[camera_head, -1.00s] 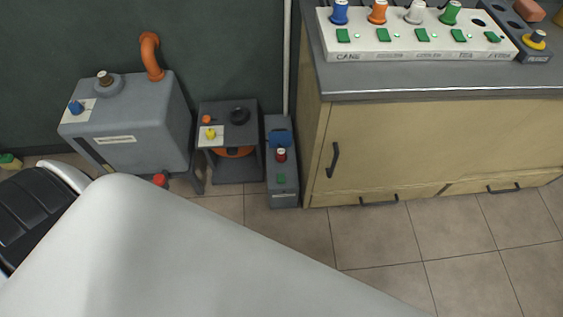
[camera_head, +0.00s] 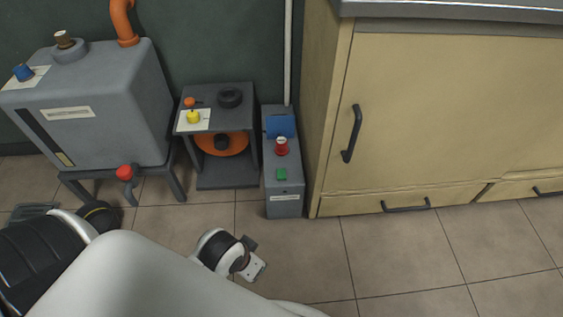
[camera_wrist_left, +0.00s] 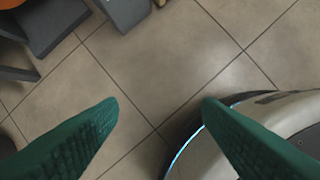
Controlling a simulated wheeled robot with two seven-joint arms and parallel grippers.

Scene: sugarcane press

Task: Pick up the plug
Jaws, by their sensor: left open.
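Several plug-like pieces show in the head view. A red plug (camera_head: 281,146) stands on the narrow grey floor box. A yellow plug (camera_head: 193,117) stands on a white plate on the low dark stand. A blue plug (camera_head: 23,72) and a brown plug (camera_head: 64,39) are on top of the grey tank. Which one the task means, I cannot tell. My left gripper (camera_wrist_left: 160,101) is open and empty over the floor tiles, its green fingers wide apart. Its wrist shows low in the head view, in front of the floor box. My right gripper is not in view.
The grey tank (camera_head: 95,110) with an orange pipe stands left, the dark stand (camera_head: 226,170) and grey floor box (camera_head: 284,192) beside it. A beige cabinet (camera_head: 430,120) with dark handles fills the right. The tiled floor (camera_head: 400,250) in front is clear.

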